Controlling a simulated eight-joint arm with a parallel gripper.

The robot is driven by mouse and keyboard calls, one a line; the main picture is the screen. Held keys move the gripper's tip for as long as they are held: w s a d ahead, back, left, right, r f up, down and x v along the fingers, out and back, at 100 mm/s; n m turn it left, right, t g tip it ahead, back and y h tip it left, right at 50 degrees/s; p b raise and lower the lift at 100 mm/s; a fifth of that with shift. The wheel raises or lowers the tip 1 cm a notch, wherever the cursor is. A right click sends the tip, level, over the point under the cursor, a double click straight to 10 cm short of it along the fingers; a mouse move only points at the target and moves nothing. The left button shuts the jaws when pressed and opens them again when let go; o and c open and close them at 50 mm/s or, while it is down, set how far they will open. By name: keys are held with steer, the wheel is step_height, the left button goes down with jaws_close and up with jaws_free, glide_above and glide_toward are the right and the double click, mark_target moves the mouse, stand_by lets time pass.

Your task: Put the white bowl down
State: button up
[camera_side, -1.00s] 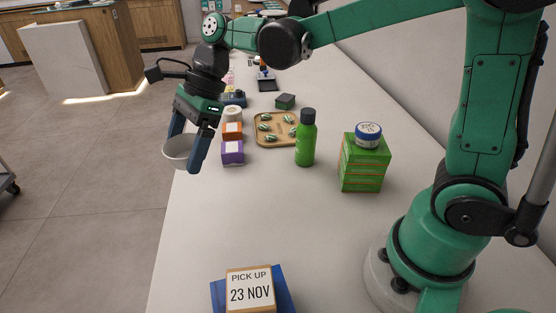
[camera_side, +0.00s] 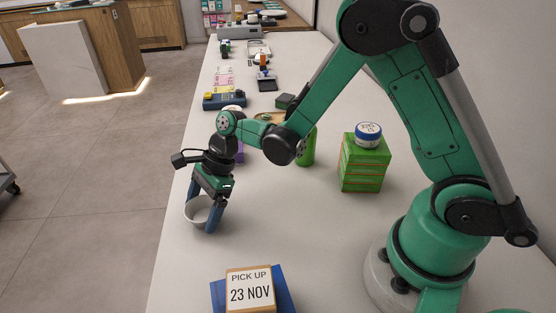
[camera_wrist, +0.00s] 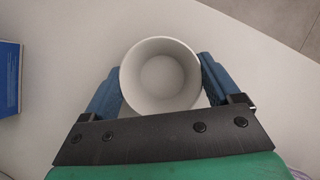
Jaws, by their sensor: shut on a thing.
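The white bowl (camera_side: 194,211) is between the two blue fingers of my gripper (camera_side: 204,215), low over the white counter near its left edge. In the wrist view the bowl (camera_wrist: 160,76) is upright and looks empty, with a finger of my gripper (camera_wrist: 161,84) against each side. My gripper is shut on it. I cannot tell whether the bowl's base touches the counter.
The pick-up sign (camera_side: 250,287) on a blue stand is at the front. Green boxes (camera_side: 362,171) with a white jar (camera_side: 368,134) on top stand to the right. The green bottle (camera_side: 308,148) is partly hidden by my arm. The counter (camera_side: 290,230) between is clear.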

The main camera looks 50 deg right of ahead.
steer(key=shift+f, duration=0.15)
steer(key=o, duration=1)
steer(key=shift+o, duration=0.2)
steer(key=v, duration=1.1)
steer(key=s+d+r+n+t+h, duration=0.2)
steer(key=s+n+t+h, duration=0.1)
steer(key=n, duration=0.7)
steer(key=s+d+r+n+t+h, duration=0.2)
steer(key=s+d+n+t, duration=0.1)
steer(key=n, duration=0.7)
steer(key=shift+s+h, duration=0.4)
steer(key=shift+s, duration=0.5)
steer(key=shift+d, duration=0.15)
